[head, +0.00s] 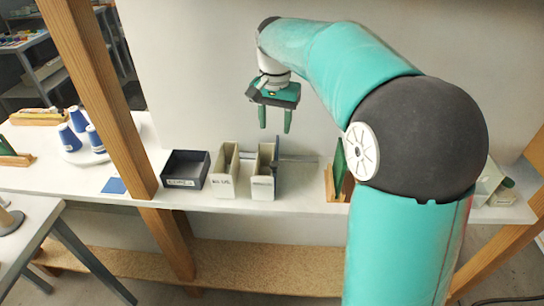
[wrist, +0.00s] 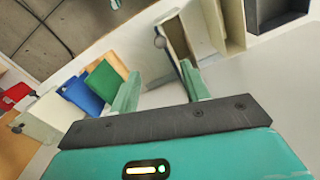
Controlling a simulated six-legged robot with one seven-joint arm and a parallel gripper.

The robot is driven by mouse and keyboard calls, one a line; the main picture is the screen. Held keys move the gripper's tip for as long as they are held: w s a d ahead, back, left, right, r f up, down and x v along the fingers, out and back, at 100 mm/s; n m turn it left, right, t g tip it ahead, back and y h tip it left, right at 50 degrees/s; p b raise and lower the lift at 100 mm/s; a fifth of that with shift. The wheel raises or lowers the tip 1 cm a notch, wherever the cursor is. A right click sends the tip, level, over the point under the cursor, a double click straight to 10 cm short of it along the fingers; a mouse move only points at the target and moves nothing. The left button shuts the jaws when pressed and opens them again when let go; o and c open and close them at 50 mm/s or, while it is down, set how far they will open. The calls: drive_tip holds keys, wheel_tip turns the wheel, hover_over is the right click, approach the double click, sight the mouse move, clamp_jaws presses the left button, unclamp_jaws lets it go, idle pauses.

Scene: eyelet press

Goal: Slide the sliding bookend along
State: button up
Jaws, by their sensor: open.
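The sliding bookend appears to be a thin dark grey upright plate (head: 277,162), against the right side of the right-hand cream file box (head: 262,175). A thin grey rail runs right from it along the wall. My gripper (head: 276,126) is open and empty, pointing down above the plate. Its two fingers are apart in the wrist view (wrist: 160,80), and the plate lies beyond the right finger. No contact shows.
Left of the plate stand another cream file box (head: 225,170) and a black bin (head: 185,169). To the right, books stand at a wooden end, including a green one (wrist: 106,79) and a blue one (wrist: 84,94). The shelf between plate and books looks clear. A wooden post (head: 110,100) rises left.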

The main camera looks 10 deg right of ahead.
sight(274, 163)
wheel_tip(274, 163, down, 12)
drive_tip(key=shift+w+f, duration=0.1)
drive_tip(key=shift+w, duration=0.05)
drive_tip(key=shift+f, duration=0.3)
